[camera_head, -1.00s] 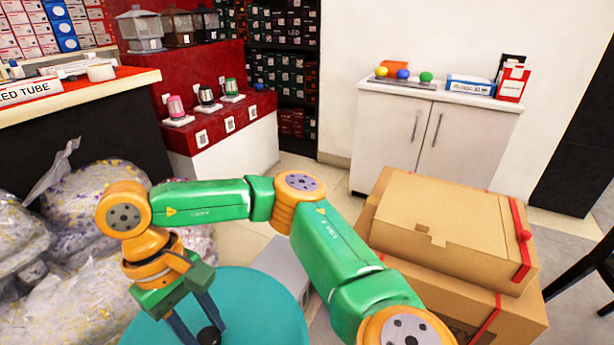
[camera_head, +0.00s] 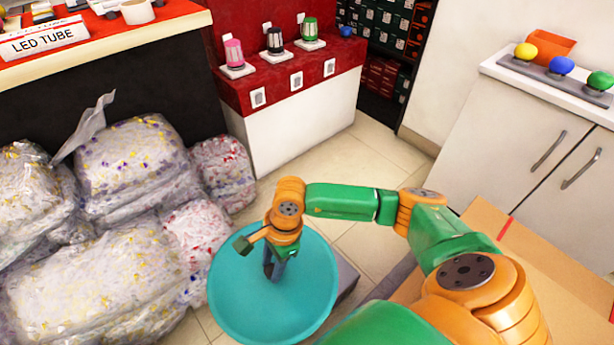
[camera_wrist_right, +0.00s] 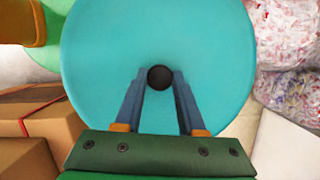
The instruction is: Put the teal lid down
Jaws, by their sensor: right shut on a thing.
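The teal lid (camera_head: 310,295) is a large round disc with a small dark knob at its centre. It shows low in the middle of the head view and fills much of the right wrist view (camera_wrist_right: 215,50). My right gripper (camera_head: 272,268) is shut on the lid's black knob (camera_wrist_right: 160,77), with one finger on each side of it. What lies under the lid is mostly hidden, so I cannot tell whether it rests on anything. My left gripper is not in view.
Clear bags of shredded packing (camera_head: 130,180) are piled at the left. Cardboard boxes (camera_head: 480,225) stand at the right near my arm. A white cabinet (camera_head: 530,130) is at the right. A grey object (camera_head: 346,280) shows beside the lid. Tiled floor (camera_head: 340,165) is free behind it.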

